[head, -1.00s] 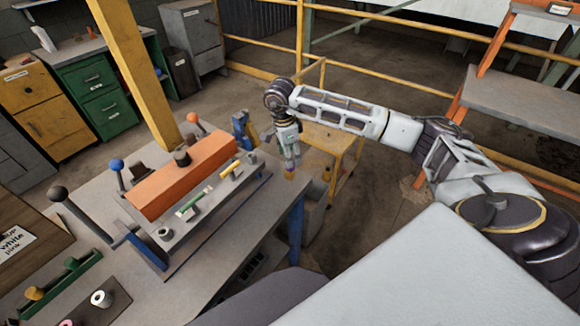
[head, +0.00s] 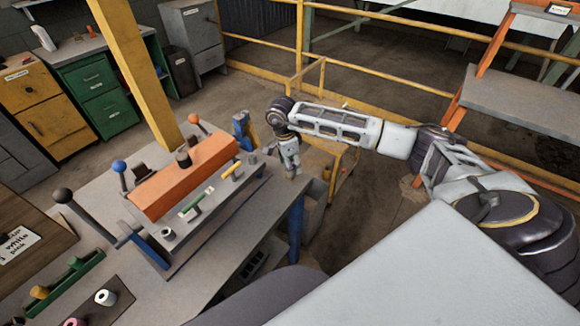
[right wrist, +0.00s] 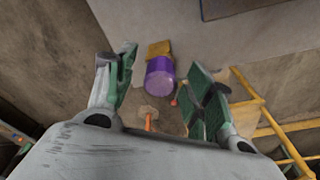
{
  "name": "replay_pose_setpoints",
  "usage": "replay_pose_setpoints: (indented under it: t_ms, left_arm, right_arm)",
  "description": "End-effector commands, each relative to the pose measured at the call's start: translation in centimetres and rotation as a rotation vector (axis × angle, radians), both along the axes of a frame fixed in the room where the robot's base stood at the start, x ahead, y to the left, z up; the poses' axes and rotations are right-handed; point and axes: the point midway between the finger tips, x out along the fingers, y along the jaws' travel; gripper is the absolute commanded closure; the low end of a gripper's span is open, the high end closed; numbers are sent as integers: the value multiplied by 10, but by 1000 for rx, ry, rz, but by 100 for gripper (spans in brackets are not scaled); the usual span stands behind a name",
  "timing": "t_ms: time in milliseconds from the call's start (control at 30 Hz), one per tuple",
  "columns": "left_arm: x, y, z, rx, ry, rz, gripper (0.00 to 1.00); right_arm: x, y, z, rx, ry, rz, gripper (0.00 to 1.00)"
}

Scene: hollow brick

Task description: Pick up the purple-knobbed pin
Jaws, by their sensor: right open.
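The purple knob (right wrist: 160,78) of the pin shows in the right wrist view, between the open fingers of my right gripper (right wrist: 162,66). A yellow-tan piece (right wrist: 158,49) shows just beyond the knob; how they connect is unclear. No finger visibly touches the knob. In the head view my right gripper (head: 291,172) points down at the far right corner of the grey worktable (head: 225,262). I cannot make out the pin there; the gripper seems to cover it. My left gripper is out of view.
An orange block (head: 180,178) sits in a fixture on the worktable, left of my right gripper, with blue, black and orange knobbed levers around it. A yellow stand (head: 345,165) and yellow railings lie behind. A yellow post (head: 135,65) rises behind the table.

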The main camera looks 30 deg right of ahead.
Motion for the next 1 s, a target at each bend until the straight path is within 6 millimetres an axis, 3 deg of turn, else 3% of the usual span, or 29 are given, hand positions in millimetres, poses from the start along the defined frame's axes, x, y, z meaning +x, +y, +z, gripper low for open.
replay_pose_setpoints:
  t_ms: [300, 700, 1000]
  left_arm:
    - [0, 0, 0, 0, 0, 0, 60]
    - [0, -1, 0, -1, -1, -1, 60]
    - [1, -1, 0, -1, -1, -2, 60]
  right_arm:
    - [0, 0, 0, 0, 0, 0, 47]
    - [0, 0, 0, 0, 0, -1, 97]
    - [0, 0, 2, 0, -1, -1, 97]
